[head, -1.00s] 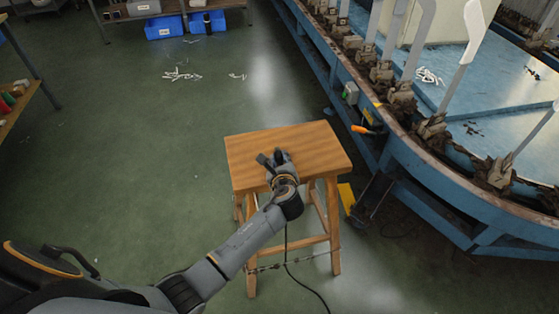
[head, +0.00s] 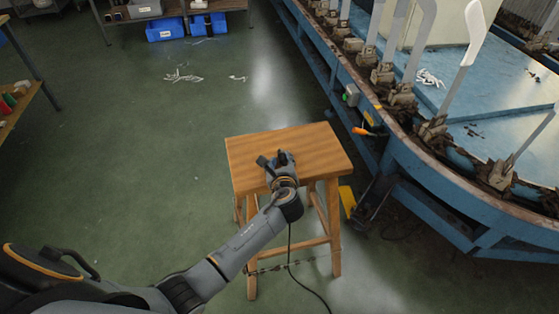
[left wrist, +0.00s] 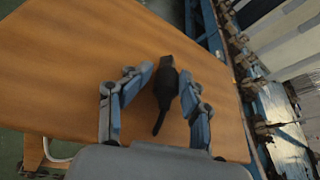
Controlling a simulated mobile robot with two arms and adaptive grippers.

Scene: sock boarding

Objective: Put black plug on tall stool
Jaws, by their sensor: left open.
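The tall wooden stool (head: 325,150) stands in the middle of the head view, its square top facing up. My left gripper (head: 274,162) is over the front-left part of that top, pointing down at it. In the left wrist view the black plug (left wrist: 165,86) is between the two fingers of my left gripper (left wrist: 166,74), over the wooden seat (left wrist: 75,65). The fingers are open, one on each side of the plug. I cannot tell whether the plug rests fully on the wood. My right gripper is not in view.
A black cable (head: 303,284) hangs beside the stool's front legs and runs along the floor. A blue machine (head: 425,190) with upright white boards curves along the right. Blue bins (head: 163,28) stand at the back. The green floor left of the stool is clear.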

